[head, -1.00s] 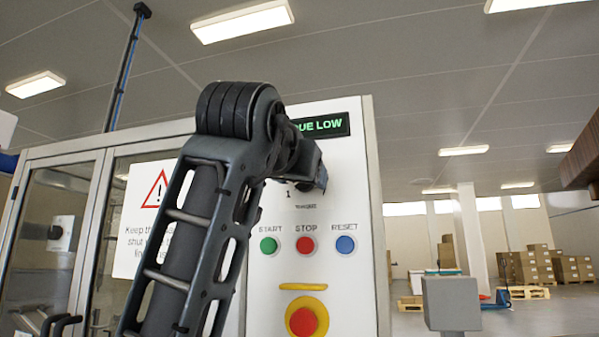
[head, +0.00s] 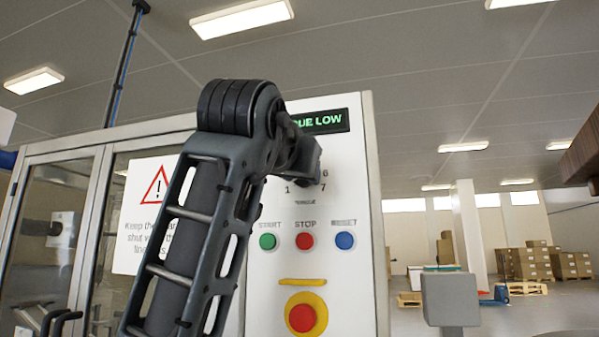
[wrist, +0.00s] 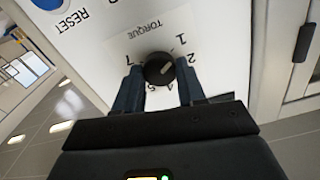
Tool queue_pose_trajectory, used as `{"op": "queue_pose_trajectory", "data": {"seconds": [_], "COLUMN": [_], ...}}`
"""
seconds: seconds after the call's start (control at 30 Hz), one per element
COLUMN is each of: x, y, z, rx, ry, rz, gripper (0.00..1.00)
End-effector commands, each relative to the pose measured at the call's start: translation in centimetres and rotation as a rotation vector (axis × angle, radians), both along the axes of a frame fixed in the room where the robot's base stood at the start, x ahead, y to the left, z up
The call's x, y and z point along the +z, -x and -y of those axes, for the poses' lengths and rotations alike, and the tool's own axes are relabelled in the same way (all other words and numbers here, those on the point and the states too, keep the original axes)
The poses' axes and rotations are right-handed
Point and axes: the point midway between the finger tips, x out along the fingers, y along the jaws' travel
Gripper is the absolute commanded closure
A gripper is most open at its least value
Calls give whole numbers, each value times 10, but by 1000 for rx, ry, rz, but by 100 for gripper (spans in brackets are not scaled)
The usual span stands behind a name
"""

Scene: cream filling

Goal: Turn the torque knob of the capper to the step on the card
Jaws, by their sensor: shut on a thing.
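The torque knob (wrist: 158,72) is a round black knob with a pale line, set on the capper's white panel (wrist: 105,50) in the wrist view. Numbers ring it, with 1, 2 and 7 clear and those near my gripper partly covered. The pale line slants towards the side of 1 and 2; its exact step is unclear. My gripper (wrist: 159,82) is shut on the knob, one finger on each side. In the head view my arm hides most of the dial; 1, 6 and 7 show. I see no card.
Below the dial are green START (head: 267,241), red STOP (head: 305,241) and blue RESET (head: 344,240) buttons. A red emergency button (head: 303,318) on yellow is lower. Glass doors with a warning sign (head: 150,215) stand left. A grey box (head: 450,299) stands right.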

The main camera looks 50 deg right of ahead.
Motion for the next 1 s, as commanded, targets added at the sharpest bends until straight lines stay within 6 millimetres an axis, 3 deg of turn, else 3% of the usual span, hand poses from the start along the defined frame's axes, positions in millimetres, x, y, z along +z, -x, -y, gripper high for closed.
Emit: {"op": "queue_pose_trajectory", "data": {"seconds": [0.37,1.0], "x": [-2,-2], "y": [0,1], "z": [0,0], "rx": [0,1], "ry": [-43,-241], "rz": [117,666], "gripper": [91,91]}}
